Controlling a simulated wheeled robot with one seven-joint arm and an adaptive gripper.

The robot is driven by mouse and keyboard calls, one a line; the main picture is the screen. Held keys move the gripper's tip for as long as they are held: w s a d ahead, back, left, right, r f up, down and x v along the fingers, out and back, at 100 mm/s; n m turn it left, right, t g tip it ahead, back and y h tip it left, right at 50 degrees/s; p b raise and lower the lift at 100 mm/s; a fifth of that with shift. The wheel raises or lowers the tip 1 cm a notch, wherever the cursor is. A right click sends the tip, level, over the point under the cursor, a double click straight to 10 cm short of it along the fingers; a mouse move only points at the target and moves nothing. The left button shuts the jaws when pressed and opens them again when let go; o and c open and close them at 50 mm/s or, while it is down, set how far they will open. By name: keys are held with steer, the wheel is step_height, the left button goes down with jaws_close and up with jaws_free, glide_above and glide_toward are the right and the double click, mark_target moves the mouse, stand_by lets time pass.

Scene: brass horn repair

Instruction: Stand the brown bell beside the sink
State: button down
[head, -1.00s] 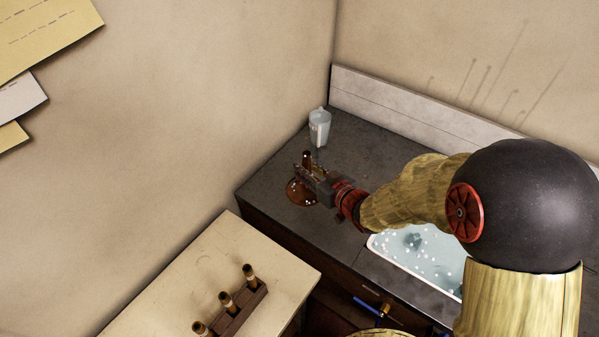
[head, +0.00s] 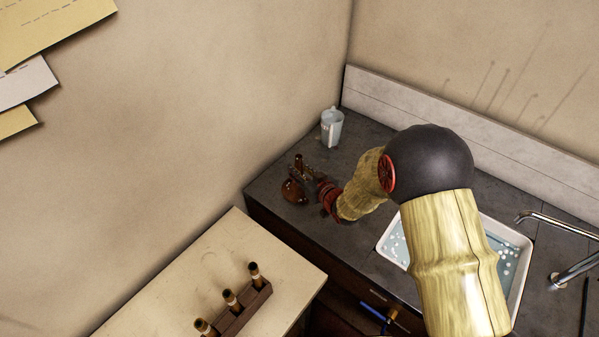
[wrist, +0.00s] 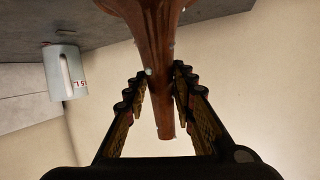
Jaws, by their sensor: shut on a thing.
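The brown bell (head: 294,191) is upright at the left end of the dark counter, flare down and narrow stem up. Whether its rim touches the counter is hard to tell. My gripper (head: 307,173) reaches it from the right and is shut on its stem. In the wrist view the bell (wrist: 153,30) hangs from the top, with the fingers (wrist: 158,88) on both sides of the stem and small droplets on it. The white sink (head: 513,232), with bubbly water, lies to the right, partly hidden by my arm.
A pale measuring cup (head: 332,128) stands behind the bell near the wall corner; it also shows in the wrist view (wrist: 66,72). A faucet (head: 570,268) is right of the sink. A light table (head: 215,270) with a brown rack (head: 240,312) stands in front.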

steer(key=shift+f, duration=0.15)
steer(key=shift+f, duration=0.15)
steer(key=c, duration=1.6)
jaws_free()
steer(key=shift+o, duration=0.6)
